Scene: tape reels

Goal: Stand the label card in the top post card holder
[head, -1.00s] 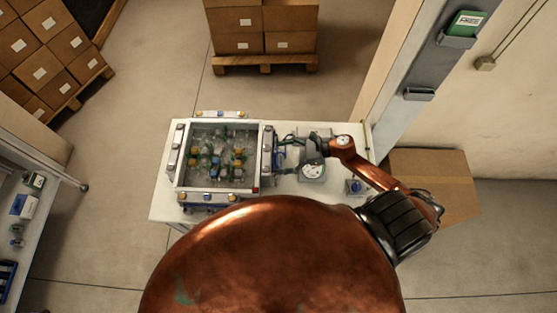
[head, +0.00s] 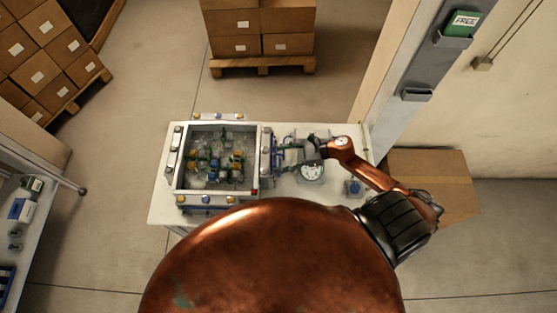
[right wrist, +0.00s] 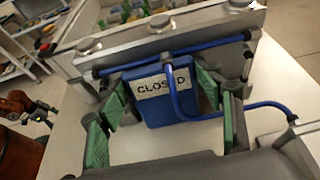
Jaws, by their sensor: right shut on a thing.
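A blue card with a white label reading CLOSED (right wrist: 155,110) sits between the green-padded fingers of my right gripper (right wrist: 163,84) in the right wrist view. The fingers are shut on its sides, and a blue cable crosses in front of it. In the head view my right gripper (head: 290,146) is beside the right edge of the tank-like box; the card is too small to make out there. The top post card holder (head: 453,42) holds a green card reading FREE (head: 464,22). The lower holder (head: 417,94) on the post looks empty. My left gripper is out of view.
The open-topped box (head: 255,160) with metal rims and several coloured parts inside stands on the white table (head: 160,200). A round gauge (head: 312,171) and a blue knob (head: 354,188) are to its right. A cardboard box (head: 430,175) stands beyond the table.

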